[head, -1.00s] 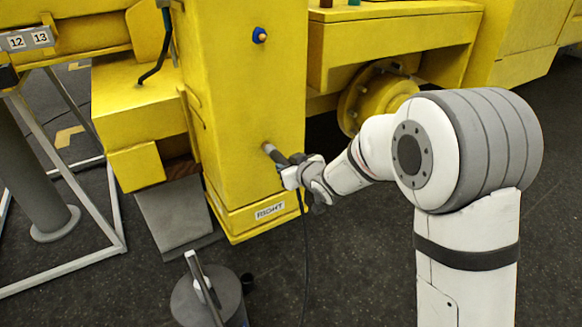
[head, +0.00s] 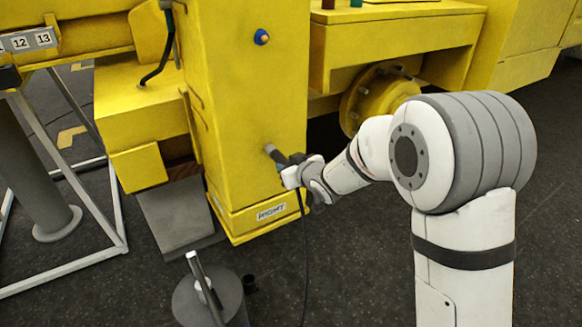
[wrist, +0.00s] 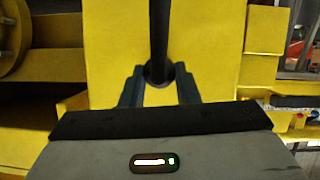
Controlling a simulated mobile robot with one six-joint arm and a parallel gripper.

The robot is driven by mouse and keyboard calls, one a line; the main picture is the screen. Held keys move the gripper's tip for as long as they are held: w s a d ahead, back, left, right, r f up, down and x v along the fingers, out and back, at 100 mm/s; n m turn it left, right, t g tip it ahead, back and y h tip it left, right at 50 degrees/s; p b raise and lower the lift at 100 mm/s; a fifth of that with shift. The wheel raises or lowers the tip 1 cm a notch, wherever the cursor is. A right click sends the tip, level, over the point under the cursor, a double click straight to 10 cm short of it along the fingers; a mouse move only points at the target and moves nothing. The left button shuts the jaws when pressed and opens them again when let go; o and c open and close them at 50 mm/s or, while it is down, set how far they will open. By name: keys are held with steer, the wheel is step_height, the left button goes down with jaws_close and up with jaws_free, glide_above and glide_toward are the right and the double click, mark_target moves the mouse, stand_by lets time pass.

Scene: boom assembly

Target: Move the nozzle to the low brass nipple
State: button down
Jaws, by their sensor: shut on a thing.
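My gripper (head: 292,174) is at the front face of the yellow column (head: 235,95), low down. It is shut on the nozzle (head: 275,156), a dark grey cylinder that points up and left, its tip at or very near the column face. I cannot tell whether they touch. In the wrist view the two dark jaws of my gripper (wrist: 160,90) close on a dark round part of the nozzle (wrist: 158,73). The low brass nipple does not show; the nozzle may hide it. A blue-ringed fitting (head: 261,37) sits higher on the same face.
A black hose (head: 305,250) hangs from my gripper to the floor. A grey round stand (head: 205,300) with an upright bar is below left. A plate with dark lettering (head: 271,212) is at the column's foot. A yellow flanged hub (head: 375,95) is to the right.

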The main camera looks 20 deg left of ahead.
steer(key=shift+w+a, duration=0.1)
steer(key=shift+a, duration=0.05)
steer(key=c, duration=1)
jaws_free()
